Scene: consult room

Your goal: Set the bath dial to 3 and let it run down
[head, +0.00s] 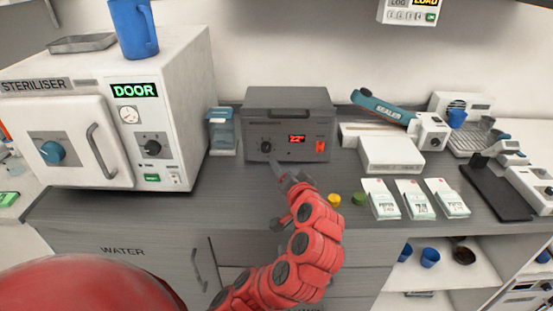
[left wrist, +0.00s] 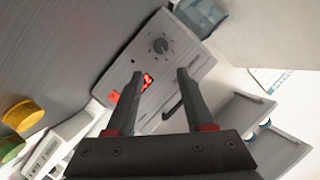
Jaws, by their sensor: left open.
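The bath (head: 290,108) is a grey box on the counter against the wall. Its front has a dark round dial (head: 266,146) and a red display (head: 297,139) that reads about 22°. My left gripper (head: 279,172) is in front of the bath, just below and right of the dial. In the left wrist view my left gripper (left wrist: 159,73) has its two fingers apart with nothing between them. The dial (left wrist: 160,45) shows beyond the fingertips, apart from them. The number the dial points to is too small to read. My right gripper is not in view.
A white steriliser (head: 60,120) stands left, with a clear blue-lidded container (head: 222,133) beside the bath. Yellow (head: 334,200) and green (head: 358,198) caps lie near my forearm. White packets (head: 413,199) and a sealer (head: 383,106) are to the right.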

